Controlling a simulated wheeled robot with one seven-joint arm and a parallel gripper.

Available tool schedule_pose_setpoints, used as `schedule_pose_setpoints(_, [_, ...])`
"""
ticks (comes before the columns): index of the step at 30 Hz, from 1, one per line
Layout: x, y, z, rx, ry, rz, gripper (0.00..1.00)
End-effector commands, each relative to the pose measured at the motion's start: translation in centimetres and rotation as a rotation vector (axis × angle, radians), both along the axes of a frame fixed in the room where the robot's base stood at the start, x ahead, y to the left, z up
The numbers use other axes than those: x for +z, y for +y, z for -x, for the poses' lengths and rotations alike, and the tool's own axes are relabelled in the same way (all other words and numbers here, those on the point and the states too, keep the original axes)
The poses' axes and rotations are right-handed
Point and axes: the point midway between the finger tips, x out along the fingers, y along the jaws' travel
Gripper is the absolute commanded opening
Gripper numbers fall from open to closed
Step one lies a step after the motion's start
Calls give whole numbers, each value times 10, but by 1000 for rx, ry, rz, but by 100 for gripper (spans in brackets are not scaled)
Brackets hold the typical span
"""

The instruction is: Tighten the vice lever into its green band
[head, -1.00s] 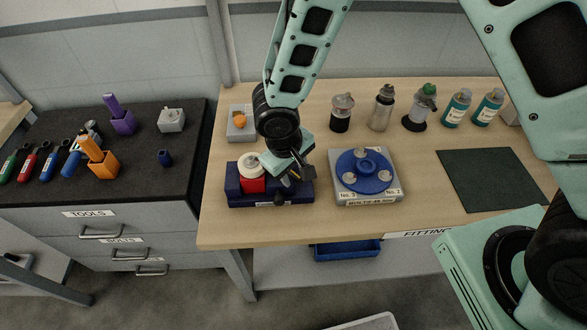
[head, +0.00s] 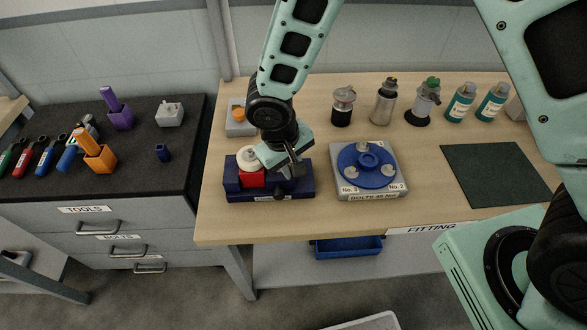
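The vice (head: 300,186) is a dark blue block at the front left of the wooden bench. A red block (head: 251,179) sits at its left part, with a white round piece (head: 248,157) above it. My gripper (head: 293,172) points down over the right part of the vice. A small dark knob (head: 278,193), which looks like the lever's end, shows at the vice's front just below the gripper. The fingers are small and dark, and I cannot tell whether they are open or closed on the lever. I cannot make out the green band.
A grey fixture with a blue disc (head: 347,157) stands right of the vice. A grey tray with an orange part (head: 239,113) is behind it. Several bottles (head: 384,103) line the back. A dark mat (head: 494,174) lies right. The tool cabinet (head: 140,180) is left.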

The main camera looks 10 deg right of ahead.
Motion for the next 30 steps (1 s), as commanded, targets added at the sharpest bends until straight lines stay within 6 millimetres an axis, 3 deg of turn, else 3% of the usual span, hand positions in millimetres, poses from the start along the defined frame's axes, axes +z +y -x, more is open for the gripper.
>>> schedule_pose_setpoints(11, [1, 3, 1, -28, 0, -4, 0])
schedule_pose_setpoints(12, [1, 3, 1, -27, 0, -4, 29])
schedule_pose_setpoints(13, [1, 3, 1, -27, 0, -4, 37])
schedule_pose_setpoints(14, [1, 3, 1, -27, 0, -4, 39])
schedule_pose_setpoints(23, [2, 2, 1, -26, 0, -3, 39])
schedule_pose_setpoints(30, [32, 8, 2, -26, -4, -7, 39])
